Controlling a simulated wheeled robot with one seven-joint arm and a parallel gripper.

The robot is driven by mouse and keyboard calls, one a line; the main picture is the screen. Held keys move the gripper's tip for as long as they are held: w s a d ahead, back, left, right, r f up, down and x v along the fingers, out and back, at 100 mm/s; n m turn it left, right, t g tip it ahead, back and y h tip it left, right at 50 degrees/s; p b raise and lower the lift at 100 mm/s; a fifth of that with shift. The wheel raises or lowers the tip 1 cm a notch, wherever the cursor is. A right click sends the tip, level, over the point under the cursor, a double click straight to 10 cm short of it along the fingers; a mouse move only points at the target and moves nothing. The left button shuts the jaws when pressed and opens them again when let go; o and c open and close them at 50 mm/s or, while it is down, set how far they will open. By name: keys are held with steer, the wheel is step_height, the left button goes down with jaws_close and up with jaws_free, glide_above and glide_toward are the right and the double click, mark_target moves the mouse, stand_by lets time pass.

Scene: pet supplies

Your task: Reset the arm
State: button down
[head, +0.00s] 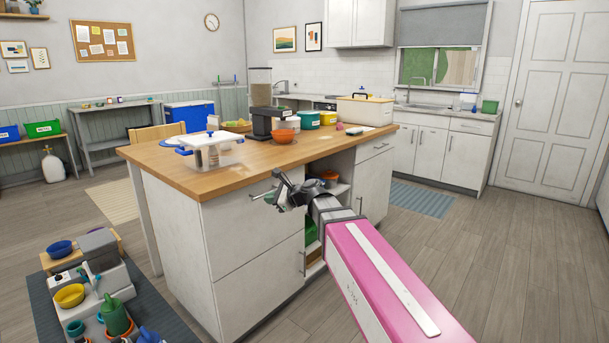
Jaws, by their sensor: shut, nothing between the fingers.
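My arm reaches up from the bottom right in the head view, with a pink and white link nearest the camera. My gripper (272,196) is at its far end, in front of the near side of the kitchen island (190,190), just below the level of its wooden top. The gripper is shut and nothing shows in it. It is small in the picture, and I cannot tell whether it touches the island's drawer front or handle.
On the island stand a clear lidded container (212,152), an orange bowl (283,136), a feeder (262,110) and a cream bin (365,110). Open shelves (336,190) lie behind my arm. A cluttered low unit (95,290) stands lower left. The floor at right is clear.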

steer(key=s+d+f+n+g+h, duration=0.2)
steer(key=s+d+f+n+h, duration=0.2)
steer(key=d+f, duration=0.6)
steer(key=s+d+f+n+g+h, duration=0.2)
steer(key=s+d+f+n+h, duration=0.2)
steer(key=s+d+f+n, duration=0.3)
steer(key=s+d+f+n+g+h, duration=0.2)
steer(key=s+d+f+n+h, duration=0.2)
steer(key=d+f, duration=0.8)
steer(key=shift+s+d+f+n+h, duration=0.35)
steer(key=shift+s+d+n, duration=0.55)
steer(key=shift+n, duration=0.2)
